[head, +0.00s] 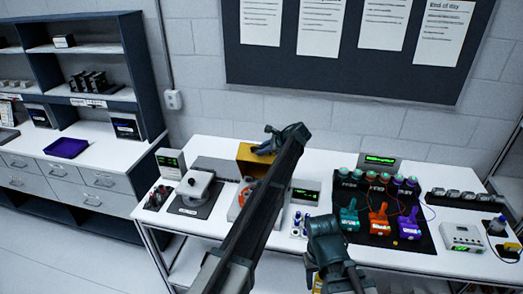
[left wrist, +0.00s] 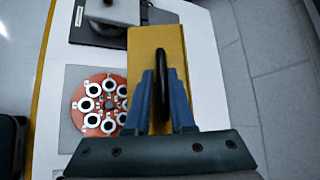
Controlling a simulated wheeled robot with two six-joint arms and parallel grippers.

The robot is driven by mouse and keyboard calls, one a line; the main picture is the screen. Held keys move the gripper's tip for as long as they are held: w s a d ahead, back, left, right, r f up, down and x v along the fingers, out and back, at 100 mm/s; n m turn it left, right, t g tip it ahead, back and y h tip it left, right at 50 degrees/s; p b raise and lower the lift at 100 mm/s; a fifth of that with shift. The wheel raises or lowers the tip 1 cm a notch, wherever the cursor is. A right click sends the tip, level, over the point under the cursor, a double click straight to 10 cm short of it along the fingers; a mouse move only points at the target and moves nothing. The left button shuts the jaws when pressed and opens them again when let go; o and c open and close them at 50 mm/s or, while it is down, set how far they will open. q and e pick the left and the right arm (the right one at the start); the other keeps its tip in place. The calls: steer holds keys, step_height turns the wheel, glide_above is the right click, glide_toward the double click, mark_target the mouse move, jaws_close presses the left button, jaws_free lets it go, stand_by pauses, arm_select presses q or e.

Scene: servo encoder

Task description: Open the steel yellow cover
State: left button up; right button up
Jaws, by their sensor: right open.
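The yellow steel cover (head: 248,158) stands behind a grey plate with an orange disc on the table; in the left wrist view the cover (left wrist: 145,42) carries a black curved handle (left wrist: 161,62). The orange disc (left wrist: 99,103) with several metal rings lies exposed beside the cover. My left gripper (head: 268,140) is at the cover, its two blue fingers (left wrist: 165,85) on either side of the handle; whether they grip it is unclear. My left arm hides part of the plate in the head view. My right gripper (head: 324,228) is open and empty near the table's front edge.
A grey device on a dark mat (head: 196,205) stands left of the plate. On the right, a black mat (head: 410,240) holds teal, orange and purple clamps. Small displays and blue-capped bottles stand near the middle. A shelf unit (head: 95,150) stands at the left.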

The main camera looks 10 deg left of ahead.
arm_select(q)
steer(key=shift+o, duration=1.4)
steer(key=p+v, duration=0.8)
steer(key=v, duration=0.6)
steer(key=shift+p, duration=0.3)
steer(key=shift+w, duration=0.1)
steer(key=s+a+f+n+g+h, duration=0.1)
steer(key=s+a+f+n+h, duration=0.3)
steer(key=s, duration=0.9)
steer(key=s+f+n+g+h, duration=0.15)
steer(key=s+n, duration=0.45)
steer(key=s, duration=0.6)
steer(key=s+a+f+n+g+h, duration=0.1)
steer(key=s+a+f+n+h, duration=0.3)
steer(key=s, duration=0.9)
steer(key=s+d+f+m+b, duration=0.1)
steer(key=s+d+f+b, duration=0.2)
steer(key=d+f+b, duration=0.3)
steer(key=s+d+f+m+g+y+b, duration=0.1)
steer(key=s+d+f+b, duration=0.1)
steer(key=d+f+b, duration=0.5)
step_height(320, 180, down, 6)
steer(key=b, duration=0.6)
steer(key=shift+s+r+b, duration=0.25)
steer(key=shift+s+b, duration=0.1)
steer(key=shift+b, duration=0.05)
